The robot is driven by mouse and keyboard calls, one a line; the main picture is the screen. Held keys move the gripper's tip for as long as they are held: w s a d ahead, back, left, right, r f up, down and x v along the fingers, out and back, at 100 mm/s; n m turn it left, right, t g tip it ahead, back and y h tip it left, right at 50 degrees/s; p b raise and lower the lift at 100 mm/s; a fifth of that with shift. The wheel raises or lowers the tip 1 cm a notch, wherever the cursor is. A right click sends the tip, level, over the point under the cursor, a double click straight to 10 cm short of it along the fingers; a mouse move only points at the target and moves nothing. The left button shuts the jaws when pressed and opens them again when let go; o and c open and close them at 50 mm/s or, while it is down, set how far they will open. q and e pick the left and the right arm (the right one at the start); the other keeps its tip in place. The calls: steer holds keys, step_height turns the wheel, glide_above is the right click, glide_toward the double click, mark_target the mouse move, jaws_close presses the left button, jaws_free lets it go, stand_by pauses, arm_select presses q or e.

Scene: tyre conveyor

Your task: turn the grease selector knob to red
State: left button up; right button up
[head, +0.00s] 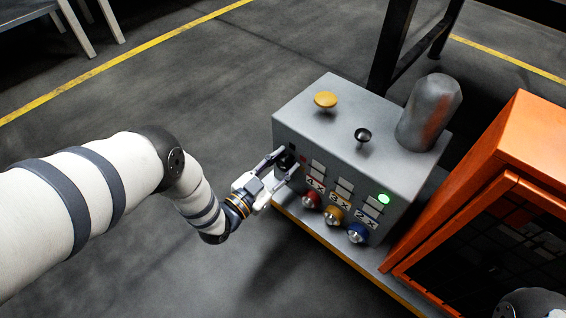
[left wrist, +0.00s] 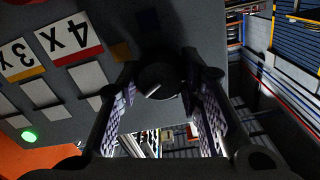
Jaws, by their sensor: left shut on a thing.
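The grease selector knob (left wrist: 160,78) is a dark round knob with a short white line on it. It sits on the left part of the grey box's front face, and in the head view it is mostly hidden behind the fingers. My left gripper (head: 282,165) reaches it from the left. In the left wrist view the two padded fingers of the left gripper (left wrist: 165,100) stand on either side of the knob and are shut on it. A dull orange-brown patch (left wrist: 121,51) and a dark bluish patch (left wrist: 148,19) are on the panel near the knob. My right gripper is not in view.
The grey box (head: 325,120) carries a yellow button (head: 325,99), a small black knob (head: 363,134) and a grey cylinder (head: 430,112) on top. Red, yellow and blue knobs sit under number labels, with a lit green lamp (head: 384,198). An orange cabinet (head: 520,150) stands close right.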

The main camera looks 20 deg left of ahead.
arm_select(q)
steer(key=o, duration=1.2)
steer(key=v, duration=1.2)
